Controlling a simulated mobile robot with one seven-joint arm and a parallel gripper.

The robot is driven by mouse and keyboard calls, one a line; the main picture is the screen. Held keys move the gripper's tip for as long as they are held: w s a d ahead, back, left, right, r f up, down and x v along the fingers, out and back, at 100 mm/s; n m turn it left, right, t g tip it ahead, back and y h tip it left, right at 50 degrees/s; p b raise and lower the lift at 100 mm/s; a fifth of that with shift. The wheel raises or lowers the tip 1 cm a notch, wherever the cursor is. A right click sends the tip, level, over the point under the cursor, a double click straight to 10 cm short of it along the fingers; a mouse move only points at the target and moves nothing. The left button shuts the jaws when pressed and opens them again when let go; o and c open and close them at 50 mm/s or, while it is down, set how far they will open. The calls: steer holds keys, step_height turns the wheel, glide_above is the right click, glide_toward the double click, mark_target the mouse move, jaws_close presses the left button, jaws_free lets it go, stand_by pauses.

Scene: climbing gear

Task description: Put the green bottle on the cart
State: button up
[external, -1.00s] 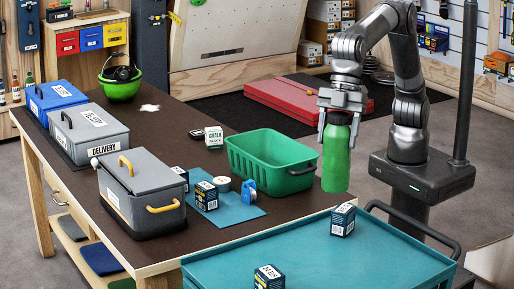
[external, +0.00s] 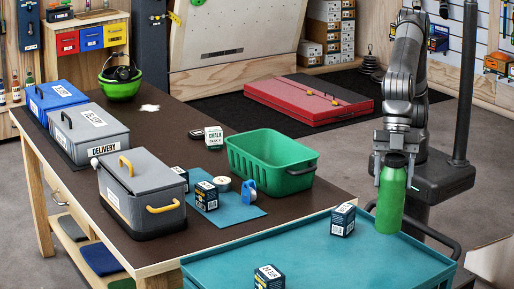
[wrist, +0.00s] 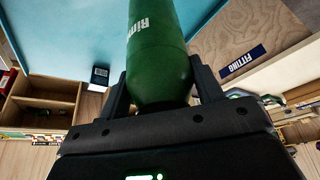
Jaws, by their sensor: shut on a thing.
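The green bottle (external: 391,200) has a dark cap and hangs upright in my gripper (external: 397,150), which is shut around its top. In the external view it is over the back right part of the blue-green cart (external: 300,262); I cannot tell whether its base touches the tray. In the wrist view the bottle (wrist: 158,50) lies between the two fingers of my gripper (wrist: 160,85), with white lettering on its side. The pale blue cart surface (wrist: 70,35) shows beyond it.
Two small dark boxes stand on the cart, one near the back (external: 343,219) and one at the front (external: 268,277). The cart's middle is clear. A dark handle (external: 425,232) runs along its right end. A green basket (external: 272,162) stands on the brown table.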

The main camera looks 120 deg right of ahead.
steer(key=s+a+f, duration=0.1)
steer(key=a+f, duration=0.6)
steer(key=f, duration=0.1)
steer(key=shift+s+f, duration=0.1)
steer(key=shift+f, duration=0.05)
steer(key=o, duration=1.5)
steer(key=shift+f, duration=0.1)
steer(key=v, duration=1.2)
steer(key=shift+r, duration=0.2)
